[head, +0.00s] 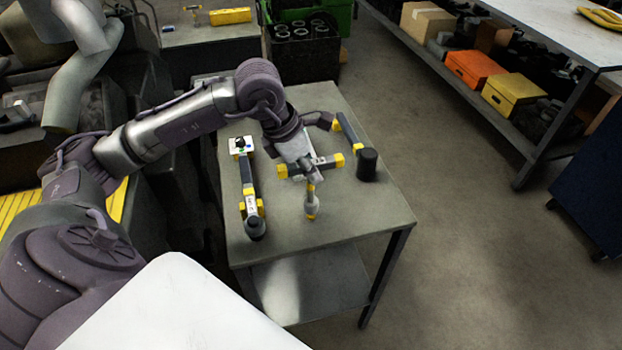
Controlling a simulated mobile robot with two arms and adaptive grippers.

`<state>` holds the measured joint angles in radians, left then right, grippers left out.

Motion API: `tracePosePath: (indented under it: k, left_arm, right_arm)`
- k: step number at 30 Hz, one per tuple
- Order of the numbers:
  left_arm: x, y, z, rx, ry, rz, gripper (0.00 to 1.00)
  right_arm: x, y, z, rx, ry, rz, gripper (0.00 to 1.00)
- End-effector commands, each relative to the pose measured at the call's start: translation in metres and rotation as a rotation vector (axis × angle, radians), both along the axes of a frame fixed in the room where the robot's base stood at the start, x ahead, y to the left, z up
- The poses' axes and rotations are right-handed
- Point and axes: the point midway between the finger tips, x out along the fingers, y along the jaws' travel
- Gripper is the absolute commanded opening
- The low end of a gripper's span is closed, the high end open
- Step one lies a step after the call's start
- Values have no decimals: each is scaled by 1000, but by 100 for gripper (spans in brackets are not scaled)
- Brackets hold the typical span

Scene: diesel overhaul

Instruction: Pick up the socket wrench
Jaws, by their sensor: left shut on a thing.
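My left gripper (309,178) reaches over the small grey table (340,215) from the left. It is shut on a short yellow and grey tool (311,207), which points down towards the front of the table. I cannot tell whether this tool is the socket wrench, or whether it touches the tabletop. A long dark tool with yellow bands (248,188) and a round dark end lies on the left of the table. Another dark tool with yellow parts (347,128) lies at the right, close to a black cylinder (367,164). My right gripper is not in view.
A crossbar-like tool with yellow ends (328,162) lies beside my left gripper, partly hidden. A green crate (328,14) stands behind the table. A shelf bench with an orange box (475,68) and a yellow box (513,94) stands right. The floor between is clear.

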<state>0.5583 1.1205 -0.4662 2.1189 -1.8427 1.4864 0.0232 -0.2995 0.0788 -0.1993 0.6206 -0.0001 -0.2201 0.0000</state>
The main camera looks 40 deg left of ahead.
Motion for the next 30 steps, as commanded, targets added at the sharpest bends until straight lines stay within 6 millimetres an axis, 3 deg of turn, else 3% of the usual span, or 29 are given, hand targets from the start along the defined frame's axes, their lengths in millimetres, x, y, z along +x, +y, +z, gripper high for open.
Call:
tracePosePath:
  k: [2, 9, 16, 21, 30]
  left_arm:
    - [-1, -3, 15, -1, -10, -4, 0]
    - [-32, -51, 47, -4, -10, -9, 0]
    - [-54, -84, 72, -2, -7, -5, 0]
    - [-63, -95, 80, -1, -3, -3, 0]
    - [-65, -98, 82, 0, -1, 0, 0]
  right_arm:
    - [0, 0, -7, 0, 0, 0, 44]
    - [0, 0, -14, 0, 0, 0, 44]
    - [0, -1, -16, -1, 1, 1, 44]
    - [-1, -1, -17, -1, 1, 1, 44]
    - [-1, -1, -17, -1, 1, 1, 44]
